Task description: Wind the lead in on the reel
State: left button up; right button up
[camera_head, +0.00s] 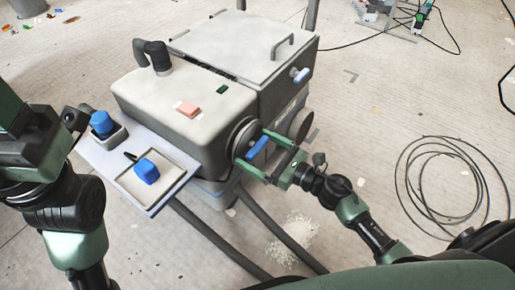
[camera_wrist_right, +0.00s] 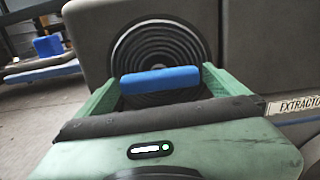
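The reel (camera_head: 240,135) is a round dark disc on the side of the grey extractor (camera_head: 185,105); its concentric rings show in the right wrist view (camera_wrist_right: 160,38). A blue handle (camera_head: 257,147) stands out in front of it. My right gripper (camera_head: 268,157) is at the reel, its green fingers spread to either side of the blue handle (camera_wrist_right: 160,82). I cannot tell whether they touch it. A thin dark lead (camera_head: 440,185) lies in loose loops on the floor at right; its link to the reel is not clear. My left arm is at the left edge; its fingers are not clear.
A side tray (camera_head: 165,195) holds a blue block (camera_head: 146,171); a blue knob (camera_head: 102,122) stands beside it. Dark hoses (camera_head: 215,238) run below the extractor. Floor between extractor and loops is mostly clear.

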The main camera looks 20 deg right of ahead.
jog(key=p+v, duration=0.1)
jog(key=v, duration=0.6)
jog(key=shift+s+d, duration=0.25)
jog(key=shift+s, duration=0.05)
dwell(0.3)
